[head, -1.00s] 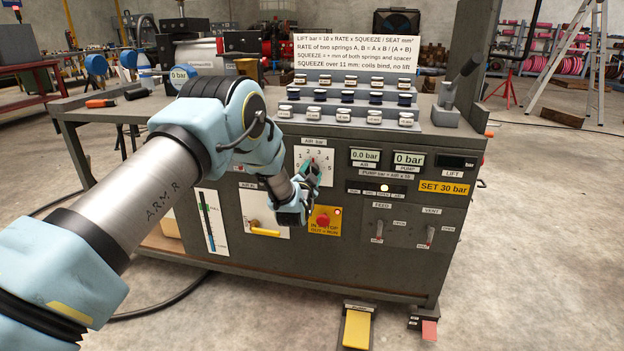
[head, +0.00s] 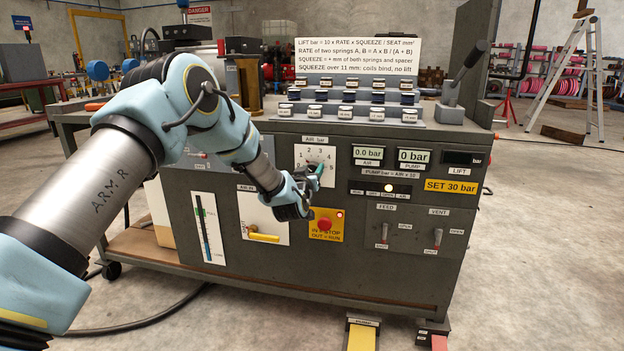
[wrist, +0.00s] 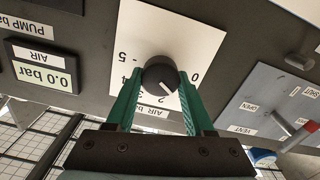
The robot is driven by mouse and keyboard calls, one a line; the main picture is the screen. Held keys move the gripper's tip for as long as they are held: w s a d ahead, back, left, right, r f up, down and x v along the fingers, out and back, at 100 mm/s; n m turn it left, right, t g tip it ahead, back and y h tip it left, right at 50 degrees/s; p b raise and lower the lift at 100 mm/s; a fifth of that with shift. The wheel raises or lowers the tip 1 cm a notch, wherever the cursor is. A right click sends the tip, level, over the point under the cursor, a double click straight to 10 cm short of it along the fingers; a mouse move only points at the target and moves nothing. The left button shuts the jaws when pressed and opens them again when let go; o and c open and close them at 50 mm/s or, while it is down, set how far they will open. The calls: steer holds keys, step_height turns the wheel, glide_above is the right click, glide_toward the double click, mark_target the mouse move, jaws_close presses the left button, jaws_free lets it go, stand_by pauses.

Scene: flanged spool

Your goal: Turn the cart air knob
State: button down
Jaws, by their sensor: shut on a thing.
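The air knob (wrist: 160,74) is a round dark knob on a white dial plate (wrist: 175,35) numbered 0 to 5, seen upside down in the wrist view. Its white mark points to the lower right in that view, near the low numbers. My gripper (wrist: 158,80) has its two green fingers on either side of the knob, shut on it. In the head view my gripper (head: 315,174) is at the front of the AIR bar plate (head: 303,158) and hides the knob. The AIR display (head: 367,153) reads 0.0 bar, and the PUMP display (head: 413,157) reads 0 bar.
A red stop button (head: 325,224) on a yellow plate sits just below my gripper. A yellow-handled valve (head: 263,237) is lower left. FEED and VENT levers (head: 437,238) are to the right. Small spools (head: 347,97) stand on the bench steps above. Pedals (head: 362,335) lie on the floor.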

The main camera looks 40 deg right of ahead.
steer(key=n+b, duration=0.3)
steer(key=n, duration=0.1)
steer(key=shift+w+f, duration=0.1)
steer(key=shift+f, duration=0.1)
steer(key=shift+r+n+b, duration=0.1)
steer(key=shift+n+b, duration=0.55)
steer(key=shift+n, duration=0.65)
steer(key=shift+c, duration=1.4)
jaws_free()
steer(key=v, duration=1.1)
steer(key=shift+w, duration=0.1)
